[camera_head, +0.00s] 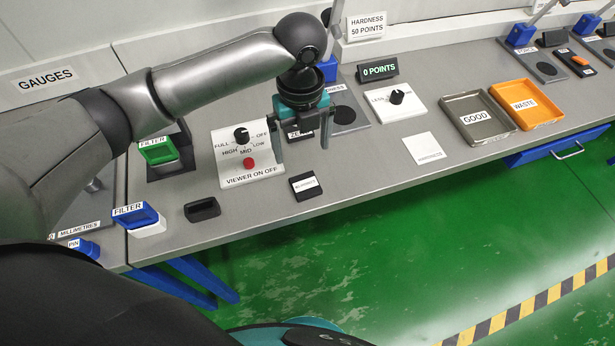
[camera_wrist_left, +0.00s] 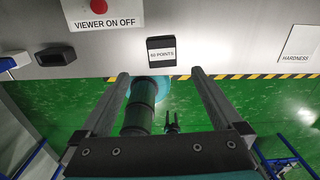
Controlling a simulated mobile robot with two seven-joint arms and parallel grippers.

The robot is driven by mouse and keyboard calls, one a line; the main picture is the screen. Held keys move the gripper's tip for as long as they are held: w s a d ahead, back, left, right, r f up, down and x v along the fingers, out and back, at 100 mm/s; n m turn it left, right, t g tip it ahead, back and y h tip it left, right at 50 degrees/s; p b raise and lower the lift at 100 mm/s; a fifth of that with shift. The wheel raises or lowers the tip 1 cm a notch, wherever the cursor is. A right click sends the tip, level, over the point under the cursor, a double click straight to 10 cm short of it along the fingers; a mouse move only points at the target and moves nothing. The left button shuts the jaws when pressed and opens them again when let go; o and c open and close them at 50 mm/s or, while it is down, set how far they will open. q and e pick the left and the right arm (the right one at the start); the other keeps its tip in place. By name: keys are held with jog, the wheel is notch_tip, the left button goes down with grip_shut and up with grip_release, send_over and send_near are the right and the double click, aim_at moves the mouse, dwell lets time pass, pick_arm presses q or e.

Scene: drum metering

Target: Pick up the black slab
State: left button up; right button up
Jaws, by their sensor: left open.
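The black slab (camera_head: 305,186) is a small dark block with a white label on top, lying flat near the front edge of the grey bench. In the left wrist view the slab (camera_wrist_left: 161,43) is at top centre, its label reading "60 POINTS". My left gripper (camera_head: 302,151) points down with its two fingers apart and nothing between them. In the head view it is above and behind the slab. In the left wrist view the slab lies beyond the fingertips (camera_wrist_left: 158,74), apart from them. A small dark pronged part low in that view may be my right gripper; its jaws are unclear.
The white viewer panel (camera_head: 262,172) with a black knob and red button is left of the slab. A black holder (camera_head: 202,209) and blue filter (camera_head: 137,216) lie further left. A white hardness plate (camera_head: 423,149), grey tray (camera_head: 494,135) and orange tray (camera_head: 550,118) are right.

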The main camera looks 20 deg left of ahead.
aim_at(304, 182)
pick_arm(q)
notch_tip(304, 182, down, 12)
jog(key=shift+d+b, duration=0.15)
jog(key=shift+b, duration=0.75)
jog(key=shift+c, duration=0.4)
jog(key=c, duration=1.2)
jog(key=shift+r, duration=0.1)
jog(key=shift+c, duration=0.2)
